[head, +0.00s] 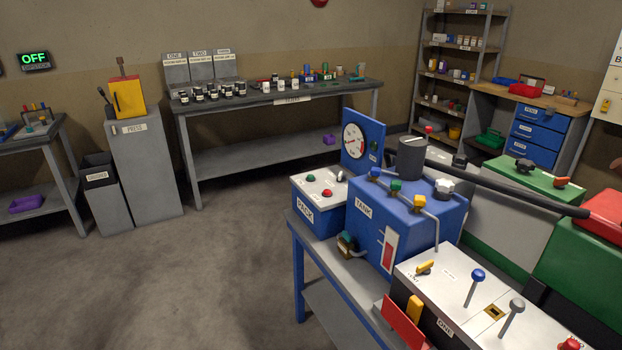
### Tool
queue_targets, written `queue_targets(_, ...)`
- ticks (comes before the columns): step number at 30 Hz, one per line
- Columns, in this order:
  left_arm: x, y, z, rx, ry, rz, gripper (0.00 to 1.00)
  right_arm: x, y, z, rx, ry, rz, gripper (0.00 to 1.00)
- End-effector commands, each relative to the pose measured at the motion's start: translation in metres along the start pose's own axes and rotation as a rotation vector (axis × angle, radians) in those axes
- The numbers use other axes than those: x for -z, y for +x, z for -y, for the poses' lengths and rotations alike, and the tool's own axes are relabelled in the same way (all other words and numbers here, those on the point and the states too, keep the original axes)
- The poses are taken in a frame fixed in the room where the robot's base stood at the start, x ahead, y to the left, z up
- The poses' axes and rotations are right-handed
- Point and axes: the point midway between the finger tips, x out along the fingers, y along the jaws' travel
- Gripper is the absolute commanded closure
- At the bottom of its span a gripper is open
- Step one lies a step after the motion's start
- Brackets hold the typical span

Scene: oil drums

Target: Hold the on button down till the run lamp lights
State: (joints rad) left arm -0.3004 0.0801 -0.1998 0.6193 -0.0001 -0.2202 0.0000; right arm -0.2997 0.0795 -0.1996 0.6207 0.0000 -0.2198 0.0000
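A blue box labelled PACK (318,222) stands on the blue-legged bench, left of the blue tank (368,240). Its pale top carries a green button (311,178), a red button (326,193) and a small silvery fitting (341,178). Markings beside these are too small to read, so I cannot tell which is the on button. I cannot pick out a lit run lamp. A dial gauge (354,141) on a blue panel stands behind the box. Neither of my grippers is in view.
The tank has several coloured valve knobs and a dark bar (520,193) running right. A lever panel (478,296) is in front. A long grey bench (270,98) with jars stands behind, beside a PRESS cabinet (145,165). The floor (190,280) at left is clear.

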Motion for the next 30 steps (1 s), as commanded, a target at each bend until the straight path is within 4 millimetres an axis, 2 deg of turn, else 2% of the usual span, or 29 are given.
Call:
queue_targets(1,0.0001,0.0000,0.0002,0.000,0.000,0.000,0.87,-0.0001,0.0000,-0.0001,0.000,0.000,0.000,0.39)
queue_targets(3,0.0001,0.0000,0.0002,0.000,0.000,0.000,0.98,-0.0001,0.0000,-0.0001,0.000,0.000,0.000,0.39)
queue_targets(4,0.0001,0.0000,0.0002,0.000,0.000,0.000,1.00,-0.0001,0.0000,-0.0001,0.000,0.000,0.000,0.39)
queue_targets(30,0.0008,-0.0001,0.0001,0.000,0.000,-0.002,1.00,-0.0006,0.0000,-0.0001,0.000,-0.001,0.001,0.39)
